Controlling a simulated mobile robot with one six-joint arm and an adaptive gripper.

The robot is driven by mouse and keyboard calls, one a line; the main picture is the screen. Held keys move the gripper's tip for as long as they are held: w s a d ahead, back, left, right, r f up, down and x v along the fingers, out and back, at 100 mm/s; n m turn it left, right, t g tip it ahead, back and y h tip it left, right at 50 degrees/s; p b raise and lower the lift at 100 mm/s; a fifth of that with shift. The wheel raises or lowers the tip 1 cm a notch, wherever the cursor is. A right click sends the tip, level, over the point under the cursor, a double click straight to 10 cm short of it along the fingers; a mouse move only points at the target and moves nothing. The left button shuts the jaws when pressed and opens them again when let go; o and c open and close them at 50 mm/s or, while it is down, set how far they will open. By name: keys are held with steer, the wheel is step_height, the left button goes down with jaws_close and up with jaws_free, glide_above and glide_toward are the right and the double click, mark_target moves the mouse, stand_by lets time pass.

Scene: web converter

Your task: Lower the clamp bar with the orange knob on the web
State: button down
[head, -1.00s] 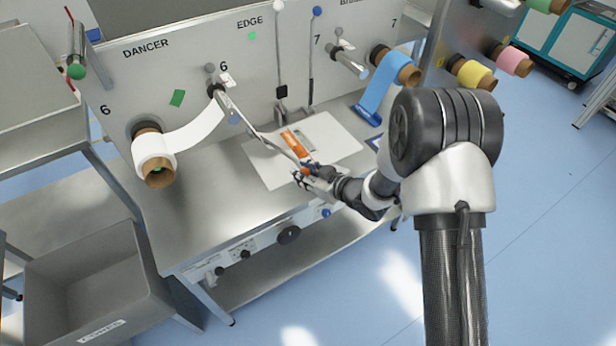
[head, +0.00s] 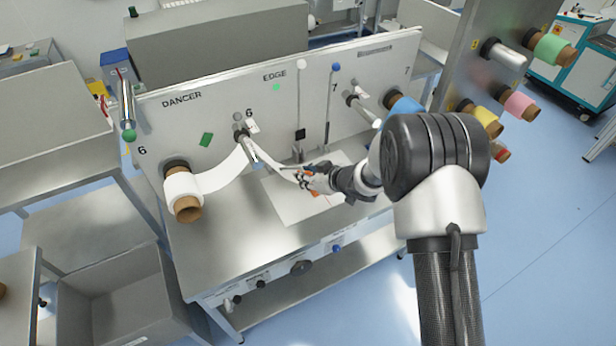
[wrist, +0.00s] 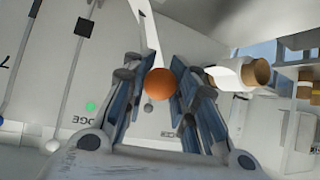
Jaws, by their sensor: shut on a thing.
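The orange knob (wrist: 188,84) shows as a round ball between the two fingers in the wrist view. My gripper (wrist: 173,82) is shut on it. In the head view my gripper (head: 304,177) is above the pale plate, with small orange parts around its tips. The clamp bar is mostly hidden by the gripper; I cannot tell its exact tilt. The white web (head: 222,175) runs from its roll (head: 183,196) over a metal roller (head: 258,158) to near my gripper. A white strip (wrist: 150,28) also shows above the fingers in the wrist view.
The pale plate (head: 290,205) lies on the metal bench (head: 225,250) in front of the upright panel (head: 200,125). A blue roll (head: 403,107) is right of it, with yellow (head: 486,120) and pink (head: 518,104) rolls beyond. A grey bin (head: 115,300) stands lower left.

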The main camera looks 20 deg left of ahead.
steer(key=shift+w+r, duration=0.15)
steer(key=shift+r, duration=0.1)
steer(key=c, duration=1.8)
jaws_free()
steer(key=o, duration=0.4)
steer(key=shift+d, duration=0.1)
steer(key=shift+o, duration=0.5)
steer(key=shift+f, duration=0.1)
steer(key=v, duration=1.2)
steer(key=shift+s, duration=0.2)
